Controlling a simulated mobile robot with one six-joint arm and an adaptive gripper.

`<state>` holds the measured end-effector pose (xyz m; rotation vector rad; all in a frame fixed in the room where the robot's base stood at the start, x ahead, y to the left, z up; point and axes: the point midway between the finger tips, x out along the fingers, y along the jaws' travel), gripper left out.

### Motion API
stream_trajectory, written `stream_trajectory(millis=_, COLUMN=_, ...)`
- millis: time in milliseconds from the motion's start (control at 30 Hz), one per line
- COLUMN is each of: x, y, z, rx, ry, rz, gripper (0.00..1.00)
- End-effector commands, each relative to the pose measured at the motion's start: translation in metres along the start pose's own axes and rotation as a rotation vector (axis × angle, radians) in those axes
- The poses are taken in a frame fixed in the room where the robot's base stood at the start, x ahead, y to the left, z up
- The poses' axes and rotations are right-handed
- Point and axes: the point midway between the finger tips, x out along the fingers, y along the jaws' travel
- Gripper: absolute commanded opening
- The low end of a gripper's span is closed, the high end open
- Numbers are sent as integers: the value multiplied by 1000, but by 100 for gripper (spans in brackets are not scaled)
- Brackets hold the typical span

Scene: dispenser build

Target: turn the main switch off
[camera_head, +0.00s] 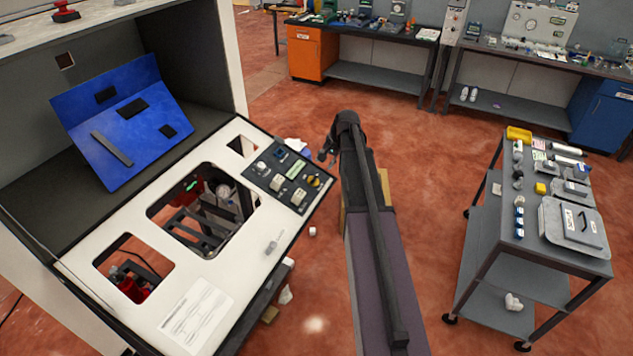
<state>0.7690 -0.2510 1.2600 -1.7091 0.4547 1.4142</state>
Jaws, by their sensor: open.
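A dark control panel (289,177) is set in the right end of the white sloping top of a machine. It carries several knobs and switches. A yellow rotary knob (314,182) sits near its right edge, and pale switches lie to its left and below it. Their labels are too small to read, so I cannot tell which is the main switch. My gripper (326,157) is small and dark at the end of my folded arm. It is open and empty, just beyond the panel's upper right corner, apart from the knobs.
The machine's white top (235,280) has openings showing inner parts. A blue folded plate (125,120) stands on its left shelf. A grey cart (480,215) with small parts stands at right. Workbenches (375,75) line the back.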

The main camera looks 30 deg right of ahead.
Motion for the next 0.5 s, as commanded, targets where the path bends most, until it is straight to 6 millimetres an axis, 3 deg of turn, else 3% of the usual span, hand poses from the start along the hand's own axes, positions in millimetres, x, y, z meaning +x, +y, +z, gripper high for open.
stream_trajectory(millis=500, x=47, y=2, z=-1, rx=1, ry=0, rz=0, gripper=51)
